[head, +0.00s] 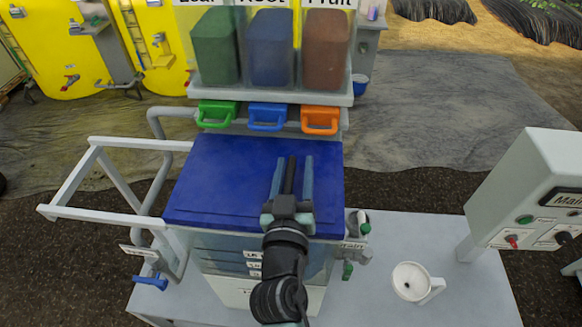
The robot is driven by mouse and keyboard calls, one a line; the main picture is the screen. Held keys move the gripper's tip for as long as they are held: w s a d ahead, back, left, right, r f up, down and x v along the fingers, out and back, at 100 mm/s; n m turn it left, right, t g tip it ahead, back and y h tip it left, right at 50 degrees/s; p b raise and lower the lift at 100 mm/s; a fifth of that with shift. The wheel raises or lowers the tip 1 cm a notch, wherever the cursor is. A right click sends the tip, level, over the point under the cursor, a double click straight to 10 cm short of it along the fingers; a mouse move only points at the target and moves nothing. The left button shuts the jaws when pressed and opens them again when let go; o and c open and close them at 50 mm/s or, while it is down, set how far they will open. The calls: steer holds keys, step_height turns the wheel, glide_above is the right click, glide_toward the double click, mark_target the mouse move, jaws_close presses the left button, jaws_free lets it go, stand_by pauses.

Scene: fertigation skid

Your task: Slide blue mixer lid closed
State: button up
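The blue mixer lid (222,182) is a flat dark blue panel on top of the pale mixer tank (228,262). It covers nearly all of the tank top that I can see, and no clear opening shows. My gripper (292,168) is over the right part of the lid, its fingers pointing away from me. The fingers are apart, with a dark bar (290,172), perhaps the lid's handle, between them. Narrow gaps seem to show beside the bar; contact cannot be told. My wrist hides part of the lid's front edge and the tank front.
A white rail frame (95,150) extends left of the tank. Behind stand hoppers with green (217,113), blue (267,116) and orange (320,120) handles. A white cup (411,281) stands on the grey bench (385,240) at right, near a control box (535,195). A blue valve handle (151,282) is at lower left.

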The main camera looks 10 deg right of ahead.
steer(key=shift+a, duration=0.2)
steer(key=shift+s+a+f+b, duration=0.2)
steer(key=shift+s+b, duration=0.15)
steer(key=shift+s, duration=0.15)
steer(key=b+v, duration=0.5)
steer(key=v, duration=0.6)
steer(key=shift+s+r, duration=0.25)
steer(key=shift+s, duration=0.15)
steer(key=shift+r, duration=0.1)
steer(key=w+a+r+m+t+y, duration=0.1)
steer(key=w+r+t, duration=0.2)
steer(key=r, duration=0.8)
steer(key=w+a+r+t, duration=0.1)
steer(key=w+r+t, duration=0.15)
steer(key=r, duration=0.85)
steer(key=s+a+r+n+t+y, duration=0.1)
steer(key=s+a+r+t+y, duration=0.1)
steer(key=r, duration=0.7)
steer(key=s+a+r+n+t+y, duration=0.1)
steer(key=s+a+r+t+y, duration=0.1)
steer(key=r, duration=0.7)
steer(key=shift+s+a+r+n+t+y, duration=0.15)
steer(key=shift+s+r+n+t+y, duration=0.1)
steer(key=shift+s+n+t+y, duration=0.5)
